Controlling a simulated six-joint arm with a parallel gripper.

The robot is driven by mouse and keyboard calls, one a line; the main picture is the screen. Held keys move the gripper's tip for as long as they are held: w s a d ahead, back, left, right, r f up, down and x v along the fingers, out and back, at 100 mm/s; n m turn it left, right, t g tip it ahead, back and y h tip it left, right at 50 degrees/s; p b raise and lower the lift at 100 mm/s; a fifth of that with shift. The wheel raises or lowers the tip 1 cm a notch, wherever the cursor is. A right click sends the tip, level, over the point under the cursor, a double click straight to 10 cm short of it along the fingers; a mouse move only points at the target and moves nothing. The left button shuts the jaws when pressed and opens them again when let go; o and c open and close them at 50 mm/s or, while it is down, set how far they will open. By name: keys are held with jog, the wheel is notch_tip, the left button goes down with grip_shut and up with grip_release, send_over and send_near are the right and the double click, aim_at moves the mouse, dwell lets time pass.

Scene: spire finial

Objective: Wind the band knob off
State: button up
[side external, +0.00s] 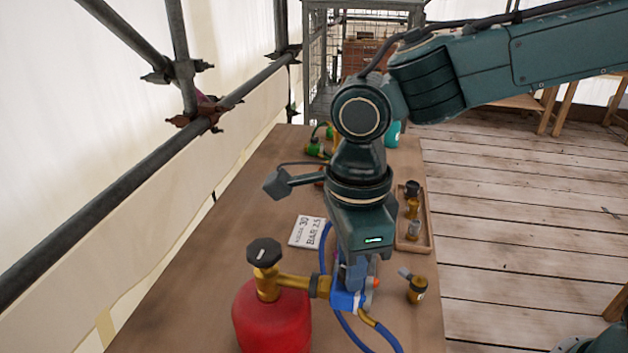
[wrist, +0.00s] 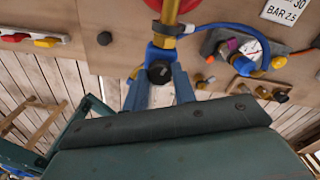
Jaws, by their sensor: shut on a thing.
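A blue regulator (side external: 346,299) is joined by a brass coupling to the valve of a red cylinder (side external: 270,322). In the wrist view the regulator (wrist: 161,53) carries a black knob (wrist: 160,73) on the side facing me. My gripper (wrist: 161,84) has a blue finger on each side of this knob and is shut on it. In the side view my gripper (side external: 354,277) points down at the regulator, and its fingers and the arm hide the knob. I cannot tell how far the knob is turned.
A black handwheel (side external: 264,252) tops the cylinder valve, left of my gripper. A blue hose (side external: 356,336) loops around the regulator. A loose brass fitting (side external: 416,289) stands close right, before a wooden tray (side external: 428,236) of fittings. A card (side external: 307,231) lies behind.

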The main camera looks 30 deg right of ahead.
jog(key=shift+m, duration=1.4)
jog(key=o, duration=1)
jog(key=shift+r, duration=0.1)
notch_tip(320, 180, up, 14)
